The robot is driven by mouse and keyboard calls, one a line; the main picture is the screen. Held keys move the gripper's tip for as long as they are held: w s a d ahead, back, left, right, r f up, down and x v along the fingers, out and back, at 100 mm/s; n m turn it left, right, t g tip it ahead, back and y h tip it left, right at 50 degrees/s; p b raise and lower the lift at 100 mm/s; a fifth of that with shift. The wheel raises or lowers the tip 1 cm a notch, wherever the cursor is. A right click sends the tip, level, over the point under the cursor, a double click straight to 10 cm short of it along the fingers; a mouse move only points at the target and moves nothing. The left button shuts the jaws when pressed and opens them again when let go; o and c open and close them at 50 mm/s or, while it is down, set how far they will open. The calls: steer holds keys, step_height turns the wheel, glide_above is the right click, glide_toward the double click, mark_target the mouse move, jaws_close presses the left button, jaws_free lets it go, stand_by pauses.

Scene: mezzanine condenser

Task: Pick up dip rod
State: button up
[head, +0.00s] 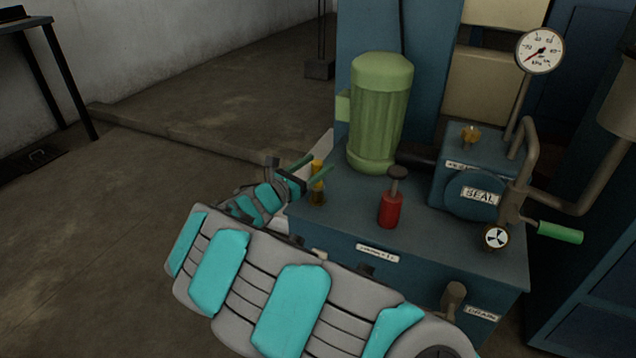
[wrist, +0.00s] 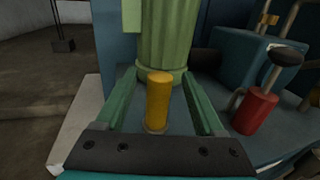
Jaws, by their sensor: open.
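The dip rod, taken to be the upright yellow handle (head: 317,176), stands at the left edge of the blue machine top, left of the green motor. My gripper (head: 311,169) is open, with its green fingers at the yellow handle. In the wrist view, the yellow handle (wrist: 158,102) stands between the two spread fingers of my gripper (wrist: 158,84), with a gap visible on each side. The handle's lower end meets a small brass-coloured collar; anything below it is hidden.
The green motor (head: 379,112) stands close behind the handle. A red can with a dark knob (head: 390,208) stands to the right. A seal housing (head: 478,195), a dial gauge (head: 540,51) and pipes crowd the right side. Open floor (head: 90,240) lies to the left.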

steer(key=shift+x, duration=1.85)
jaws_close()
